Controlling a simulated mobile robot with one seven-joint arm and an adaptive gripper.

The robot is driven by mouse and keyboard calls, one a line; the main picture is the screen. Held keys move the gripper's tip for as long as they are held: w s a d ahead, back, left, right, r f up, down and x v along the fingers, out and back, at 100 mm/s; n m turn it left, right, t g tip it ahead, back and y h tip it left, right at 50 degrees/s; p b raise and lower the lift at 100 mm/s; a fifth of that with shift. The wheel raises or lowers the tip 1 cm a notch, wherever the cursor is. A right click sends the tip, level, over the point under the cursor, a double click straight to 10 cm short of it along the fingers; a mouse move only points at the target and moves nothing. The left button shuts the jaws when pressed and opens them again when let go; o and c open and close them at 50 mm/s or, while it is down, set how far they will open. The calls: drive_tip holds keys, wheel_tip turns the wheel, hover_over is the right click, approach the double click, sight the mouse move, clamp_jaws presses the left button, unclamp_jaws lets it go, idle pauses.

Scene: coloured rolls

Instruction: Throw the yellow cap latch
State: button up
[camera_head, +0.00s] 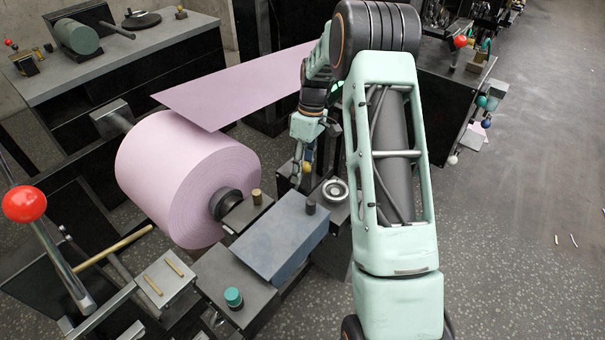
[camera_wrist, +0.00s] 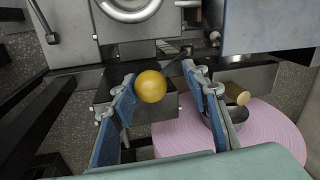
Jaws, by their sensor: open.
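A round yellow knob (camera_wrist: 151,86), which I take for the cap latch's handle, shows in the wrist view in the gap between my fingers, closer to the left one. It shows small in the head view (camera_head: 307,168), just below my gripper. My gripper (camera_wrist: 158,78) is open, with a blue-padded finger on each side of the knob. I cannot tell whether the left finger touches it. In the head view my gripper (camera_head: 302,160) points down at the knob, partly hidden by its own links. The latch's body under the knob is mostly hidden.
A pink roll (camera_head: 165,175) on a shaft stands left of my gripper, its web (camera_head: 240,90) rising behind. A blue-grey block (camera_head: 285,238) and a brass knob (camera_head: 256,196) are close in front. A grey plate with a metal ring (camera_head: 336,190) lies right of the knob.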

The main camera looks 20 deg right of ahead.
drive_tip(key=v, duration=0.5)
drive_tip(key=s+a+v, duration=0.1)
drive_tip(key=v, duration=0.1)
drive_tip(key=shift+r, duration=0.5)
